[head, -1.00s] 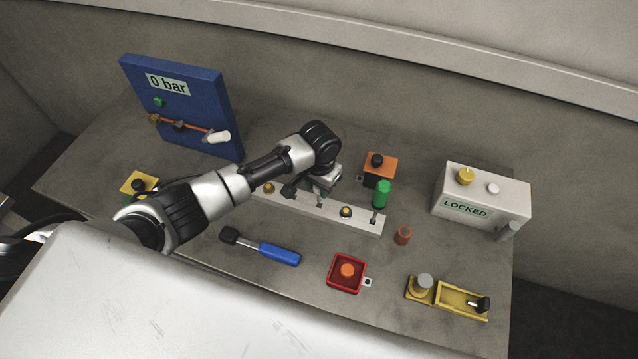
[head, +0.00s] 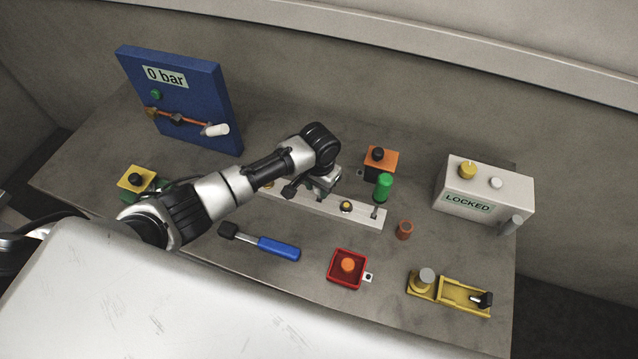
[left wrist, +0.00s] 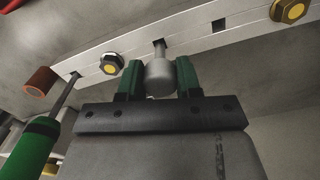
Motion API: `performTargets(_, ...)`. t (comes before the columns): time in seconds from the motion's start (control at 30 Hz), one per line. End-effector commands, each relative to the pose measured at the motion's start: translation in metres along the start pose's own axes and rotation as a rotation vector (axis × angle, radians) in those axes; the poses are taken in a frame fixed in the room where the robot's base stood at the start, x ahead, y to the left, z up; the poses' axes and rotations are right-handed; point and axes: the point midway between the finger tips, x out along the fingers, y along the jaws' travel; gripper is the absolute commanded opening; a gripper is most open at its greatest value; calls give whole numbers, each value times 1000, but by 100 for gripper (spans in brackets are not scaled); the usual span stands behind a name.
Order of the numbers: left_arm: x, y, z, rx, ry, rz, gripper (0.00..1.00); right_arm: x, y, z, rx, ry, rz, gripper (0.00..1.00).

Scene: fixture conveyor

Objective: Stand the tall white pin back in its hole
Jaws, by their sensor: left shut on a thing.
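The pale grey-white pin (left wrist: 161,77) sits between the green fingers of my left gripper (left wrist: 160,82) in the left wrist view. Its head is in the jaws, and its narrow stem points at a square hole in the light metal bar (left wrist: 200,35). I cannot tell how deep the stem sits in that hole. In the head view my left gripper (head: 319,192) is low over the middle of the bar (head: 362,217), and the arm mostly hides the pin. My right gripper is not in view.
A green-handled pin (head: 384,187) stands at the bar's right end, with an orange cylinder (head: 404,230) close by. A hex bolt (head: 346,206) sits between it and my gripper. A blue-handled tool (head: 278,248) and red tray (head: 333,270) lie in front.

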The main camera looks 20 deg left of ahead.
Motion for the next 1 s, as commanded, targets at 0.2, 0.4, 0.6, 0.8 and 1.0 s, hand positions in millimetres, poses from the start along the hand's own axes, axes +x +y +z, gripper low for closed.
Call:
performTargets(0.2, 8, 0, 0, 0, 0, 0, 0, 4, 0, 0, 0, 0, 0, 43)
performTargets(0.4, 14, 0, 0, 0, 0, 0, 0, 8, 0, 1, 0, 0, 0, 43)
performTargets(0.6, 20, 0, 0, 0, -1, 0, 0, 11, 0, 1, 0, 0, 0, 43)
performTargets(0.8, 24, 0, 0, 0, 0, 0, 0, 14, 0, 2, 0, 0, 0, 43)
performTargets(1.0, 26, 0, 0, 0, 0, 0, 0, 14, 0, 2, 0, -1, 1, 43)
